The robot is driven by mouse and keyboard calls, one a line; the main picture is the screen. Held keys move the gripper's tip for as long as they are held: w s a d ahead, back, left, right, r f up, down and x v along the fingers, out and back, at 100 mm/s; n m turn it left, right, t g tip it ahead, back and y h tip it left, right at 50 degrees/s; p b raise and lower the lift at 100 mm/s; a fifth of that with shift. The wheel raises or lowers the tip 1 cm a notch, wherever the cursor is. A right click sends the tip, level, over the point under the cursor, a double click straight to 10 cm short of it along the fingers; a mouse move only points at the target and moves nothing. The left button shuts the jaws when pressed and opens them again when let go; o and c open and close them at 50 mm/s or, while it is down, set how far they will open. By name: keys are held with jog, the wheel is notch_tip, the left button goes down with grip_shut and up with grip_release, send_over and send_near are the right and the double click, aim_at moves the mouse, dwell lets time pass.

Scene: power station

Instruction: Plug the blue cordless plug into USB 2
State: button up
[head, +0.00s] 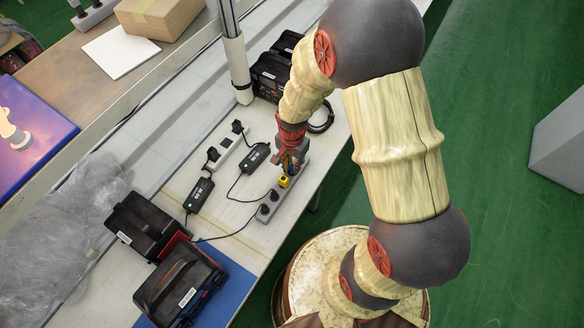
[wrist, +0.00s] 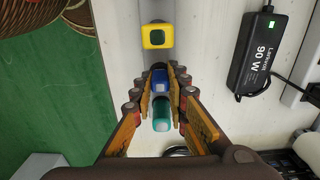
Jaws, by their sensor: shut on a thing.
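My gripper (head: 291,162) points down over the far part of a grey power strip (head: 264,216). In the wrist view its fingers (wrist: 160,80) are closed around the blue plug (wrist: 159,77). A teal piece (wrist: 161,116) with a pale end also shows between the fingers, below the blue plug in the picture; I cannot tell whether it is separate. I cannot make out USB 2 or whether the blue plug touches the strip.
Two black plugs sit on the strip's near end. A black adapter (wrist: 262,52) marked 90 W lies beside it, with cables. Another strip (head: 226,152), a second adapter (head: 199,194) and black cases (head: 181,284) share the bench.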

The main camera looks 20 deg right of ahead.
aim_at(292, 166)
jog(key=shift+r, duration=0.1)
grip_shut()
jog(key=shift+r+p, duration=2.4)
jog(key=shift+r, duration=0.55)
